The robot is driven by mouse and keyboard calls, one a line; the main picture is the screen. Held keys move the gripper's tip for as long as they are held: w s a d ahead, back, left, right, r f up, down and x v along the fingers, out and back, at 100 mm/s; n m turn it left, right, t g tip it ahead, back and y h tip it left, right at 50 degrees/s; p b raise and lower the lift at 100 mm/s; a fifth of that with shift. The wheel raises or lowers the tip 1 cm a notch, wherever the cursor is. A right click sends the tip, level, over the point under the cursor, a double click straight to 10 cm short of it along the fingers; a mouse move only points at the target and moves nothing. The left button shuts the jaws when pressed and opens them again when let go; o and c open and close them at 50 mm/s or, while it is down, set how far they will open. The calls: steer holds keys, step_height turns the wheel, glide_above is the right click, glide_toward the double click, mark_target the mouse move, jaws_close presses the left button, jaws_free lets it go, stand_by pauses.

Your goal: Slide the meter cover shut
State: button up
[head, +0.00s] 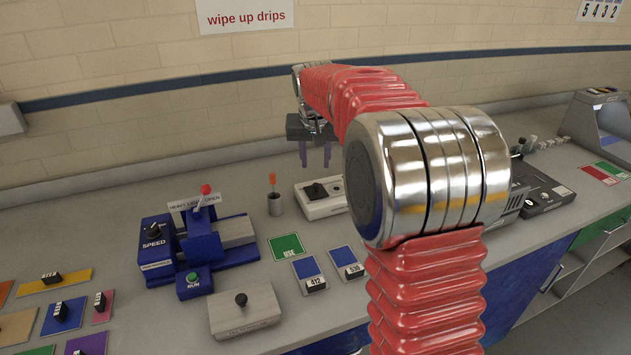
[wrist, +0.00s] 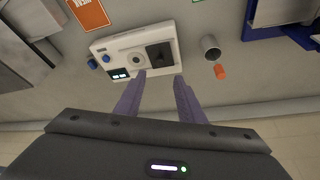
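A white meter box (head: 318,210) stands on the bench, its right part hidden behind my arm in the head view. In the wrist view the whole box (wrist: 108,48) shows, with a round dial, a small lit display (wrist: 119,75) and blue knobs. A dark square panel (wrist: 160,56), which looks like the sliding cover, sits at the box's end by the cup; the dial and display are uncovered. My gripper (head: 315,163) is open and empty, its purple fingers apart above and behind the box. In the wrist view the fingertips (wrist: 160,76) appear near the panel's edge; contact cannot be told.
A metal cup (head: 275,204) with an orange-tipped item stands left of the box. Further left is a blue machine (head: 205,247) with a red-knobbed lever. A grey block (head: 245,310) with a black knob lies in front. Cards and a green sign lie between. The wall is close behind.

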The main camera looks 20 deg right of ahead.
mark_target(316, 184)
steer(key=x, duration=1)
steer(key=shift+w+f, duration=0.2)
steer(key=shift+f, duration=0.1)
jaws_close()
